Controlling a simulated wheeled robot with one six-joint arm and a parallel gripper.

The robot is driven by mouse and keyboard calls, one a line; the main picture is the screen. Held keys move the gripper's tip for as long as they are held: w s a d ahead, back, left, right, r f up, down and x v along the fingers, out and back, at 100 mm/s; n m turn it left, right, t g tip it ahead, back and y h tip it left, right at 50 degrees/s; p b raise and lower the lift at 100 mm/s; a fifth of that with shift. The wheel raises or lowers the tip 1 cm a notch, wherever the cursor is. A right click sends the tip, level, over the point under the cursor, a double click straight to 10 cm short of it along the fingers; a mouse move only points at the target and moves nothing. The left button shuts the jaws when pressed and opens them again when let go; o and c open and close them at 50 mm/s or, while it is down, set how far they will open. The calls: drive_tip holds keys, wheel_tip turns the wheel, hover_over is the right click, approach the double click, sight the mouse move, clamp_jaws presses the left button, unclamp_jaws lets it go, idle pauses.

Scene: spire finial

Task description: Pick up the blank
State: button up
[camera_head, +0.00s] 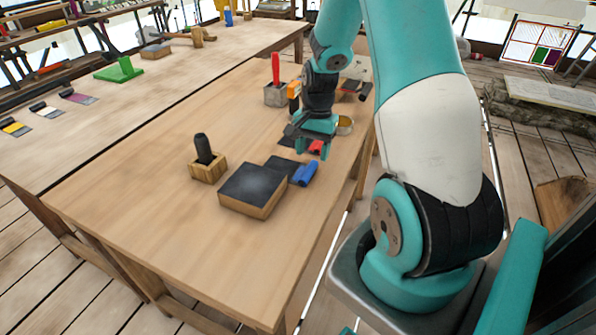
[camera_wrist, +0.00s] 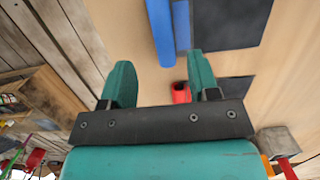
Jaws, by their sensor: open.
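I cannot tell for sure which thing is the blank. My gripper (camera_head: 313,153) is open and empty, low over the right side of the near table. A small red piece (camera_head: 317,147) lies by the fingers; in the wrist view the red piece (camera_wrist: 181,92) is partly hidden by the right finger. A blue piece (camera_head: 305,174) lies nearer the camera beside a dark flat sheet (camera_head: 281,163). The blue piece (camera_wrist: 160,30) shows as a long rod shape in the wrist view.
A dark-topped wooden block (camera_head: 253,191) and a black-handled tool in a wooden holder (camera_head: 208,168) stand on the near table (camera_head: 140,200). The table's left part is clear.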

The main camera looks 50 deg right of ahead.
sight(308, 169)
drive_tip(key=shift+a+f+p, duration=0.1)
drive_tip(key=shift+a+f, duration=0.15)
drive_tip(key=shift+f, duration=0.6)
drive_tip(key=shift+a+f+p, duration=0.1)
drive_tip(key=shift+a+f, duration=0.1)
drive_tip(key=shift+f, duration=0.7)
drive_tip(key=shift+a+f+p, duration=0.1)
drive_tip(key=shift+a+f, duration=0.15)
drive_tip(key=shift+f, duration=0.6)
drive_tip(key=shift+f, duration=0.1)
drive_tip(key=shift+c, duration=0.4)
clamp_jaws()
